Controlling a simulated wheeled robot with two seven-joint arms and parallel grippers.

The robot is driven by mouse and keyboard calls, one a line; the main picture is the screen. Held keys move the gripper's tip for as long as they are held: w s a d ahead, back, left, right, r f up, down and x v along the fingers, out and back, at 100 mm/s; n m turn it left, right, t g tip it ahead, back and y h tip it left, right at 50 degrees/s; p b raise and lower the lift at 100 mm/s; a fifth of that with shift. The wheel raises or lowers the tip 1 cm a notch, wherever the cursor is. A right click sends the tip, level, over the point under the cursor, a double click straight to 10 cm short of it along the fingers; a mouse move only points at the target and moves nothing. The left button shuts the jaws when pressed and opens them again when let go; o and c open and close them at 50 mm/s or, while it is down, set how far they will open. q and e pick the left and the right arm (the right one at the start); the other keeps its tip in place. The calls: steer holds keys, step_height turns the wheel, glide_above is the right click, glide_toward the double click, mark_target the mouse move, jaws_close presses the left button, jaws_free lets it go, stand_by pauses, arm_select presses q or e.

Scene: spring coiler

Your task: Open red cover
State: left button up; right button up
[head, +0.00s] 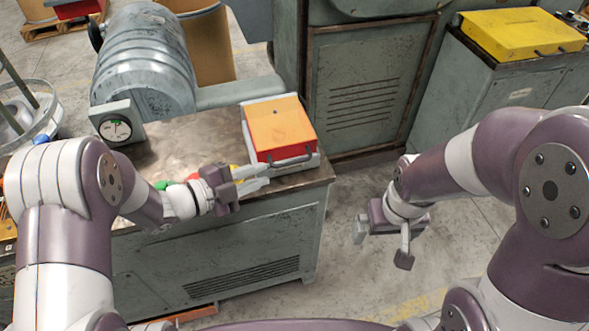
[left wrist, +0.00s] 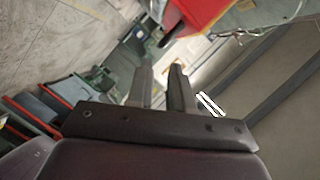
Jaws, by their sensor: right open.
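The red cover (head: 279,132) with an orange top sits on a white box on the workbench, and it looks closed. A dark handle (head: 292,162) runs along its front edge. In the left wrist view the red cover (left wrist: 208,12) shows at the top, beyond the fingertips. My left gripper (head: 262,178) is just in front of and left of the handle, its fingers a little apart with nothing between them. I cannot tell whether it touches the box. My right gripper (head: 383,243) is open and empty, over the floor right of the bench.
A dial gauge (head: 115,128) and a large grey cylindrical machine part (head: 146,65) stand at the left. Red and green buttons (head: 180,182) are partly hidden behind my left arm. A yellow cover (head: 522,33) lies on a cabinet at the back right. Floor right of the bench is clear.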

mark_target(289, 164)
arm_select(q)
steer(key=x, duration=1)
steer(key=shift+w+d, duration=0.1)
steer(key=shift+d, duration=0.05)
jaws_close()
